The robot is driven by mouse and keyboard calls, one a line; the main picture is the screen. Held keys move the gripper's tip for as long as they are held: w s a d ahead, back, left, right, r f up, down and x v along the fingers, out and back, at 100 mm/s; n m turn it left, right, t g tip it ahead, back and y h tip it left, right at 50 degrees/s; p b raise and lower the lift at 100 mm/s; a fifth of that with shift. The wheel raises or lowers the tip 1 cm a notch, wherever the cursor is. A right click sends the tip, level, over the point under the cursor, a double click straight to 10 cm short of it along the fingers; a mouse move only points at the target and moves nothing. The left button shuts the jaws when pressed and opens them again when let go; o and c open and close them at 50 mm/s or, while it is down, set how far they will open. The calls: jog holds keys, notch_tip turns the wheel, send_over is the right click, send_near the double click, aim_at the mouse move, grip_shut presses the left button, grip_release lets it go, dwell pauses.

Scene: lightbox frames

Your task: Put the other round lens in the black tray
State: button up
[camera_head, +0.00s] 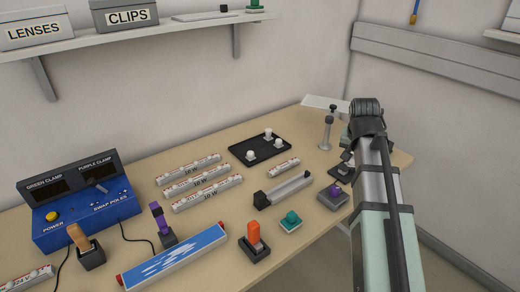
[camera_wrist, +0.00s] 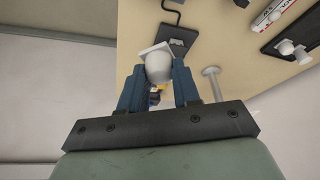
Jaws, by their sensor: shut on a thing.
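My gripper (camera_wrist: 157,80) is shut on a white rounded piece (camera_wrist: 159,67), which shows between the two blue fingers in the wrist view. I cannot tell from its shape whether it is a round lens. In the head view my arm hides the gripper's fingers and the held piece. The black tray (camera_head: 240,152) lies flat towards the back of the table, with three small white pieces (camera_head: 250,155) on it. Part of the tray (camera_wrist: 276,46) also shows at the upper right of the wrist view, apart from my gripper.
A grey post on a round foot (camera_head: 326,132) stands between the tray and my arm. A dark block with a cable (camera_wrist: 178,38) lies beyond the held piece. Several white printed bars (camera_head: 208,193), a grey rail (camera_head: 285,190) and small coloured fixtures crowd the table's middle and front.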

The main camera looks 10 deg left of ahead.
jog(key=w+a+f+n+y, duration=0.1)
jog(key=w+a+n, duration=0.2)
jog(key=w+a, duration=0.75)
jog(key=w+a+f+n+y, duration=0.1)
jog(key=w+a+n, duration=0.25)
jog(key=a, duration=1.35)
jog(key=w+a+f+n+y, duration=0.25)
jog(key=w+a, duration=0.45)
jog(key=a, duration=0.6)
jog(key=shift+n+h, duration=0.3)
jog(key=shift+h, duration=0.15)
jog(key=shift+a+f, duration=0.1)
jog(key=shift+f, duration=4.25)
jog(key=shift+f+g, duration=0.2)
jog(key=shift+g, duration=0.1)
jog(key=o, duration=1)
jog(key=v, duration=1.2)
jog(key=shift+r, duration=0.2)
jog(key=shift+o, duration=0.4)
